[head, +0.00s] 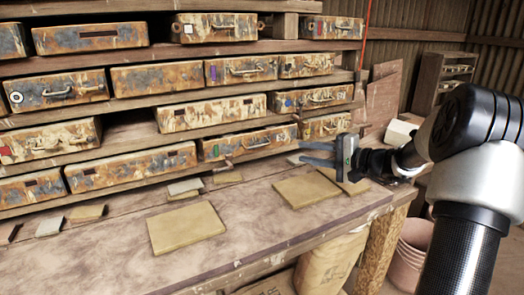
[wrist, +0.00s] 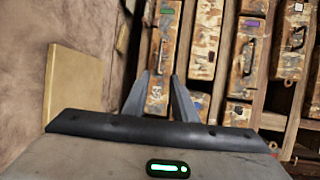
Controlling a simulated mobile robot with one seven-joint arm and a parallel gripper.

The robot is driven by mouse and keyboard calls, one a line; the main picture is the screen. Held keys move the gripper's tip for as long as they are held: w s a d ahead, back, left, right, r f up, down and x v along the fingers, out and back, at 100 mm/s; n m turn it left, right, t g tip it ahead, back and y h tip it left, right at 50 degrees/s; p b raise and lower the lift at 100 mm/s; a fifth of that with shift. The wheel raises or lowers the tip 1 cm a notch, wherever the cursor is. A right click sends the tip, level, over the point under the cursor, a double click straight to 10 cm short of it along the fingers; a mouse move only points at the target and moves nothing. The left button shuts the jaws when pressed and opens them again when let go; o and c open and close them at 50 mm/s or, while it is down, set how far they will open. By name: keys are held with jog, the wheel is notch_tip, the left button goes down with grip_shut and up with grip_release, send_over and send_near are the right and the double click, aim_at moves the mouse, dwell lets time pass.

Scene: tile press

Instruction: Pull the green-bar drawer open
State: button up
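The green-bar drawer (head: 235,147) is a rusty, worn drawer in the lowest row of the rack. It has a small green bar at its left end and a dark pull handle (head: 259,142) in the middle. Its front looks roughly level with its neighbours. My gripper (head: 304,153) is open and empty, to the right of this drawer, above the bench, with its fingers pointing left. In the wrist view the drawer (wrist: 157,62) lies ahead, beyond the fingertips (wrist: 161,75), its green bar near the top edge. The fingers appear apart from the handle.
Several similar drawers fill the shelves, including a purple-bar one (head: 240,69) above. The workbench (head: 115,262) carries flat yellowish tiles (head: 186,228) and smaller pieces along the rack. Another tile (head: 307,190) lies below my gripper. A pinkish bucket (head: 412,250) stands at lower right.

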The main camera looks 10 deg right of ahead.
aim_at(260, 146)
jog(key=x, duration=1.7)
jog(key=shift+a, duration=0.25)
grip_shut()
jog(key=shift+f, duration=0.1)
dwell(0.5)
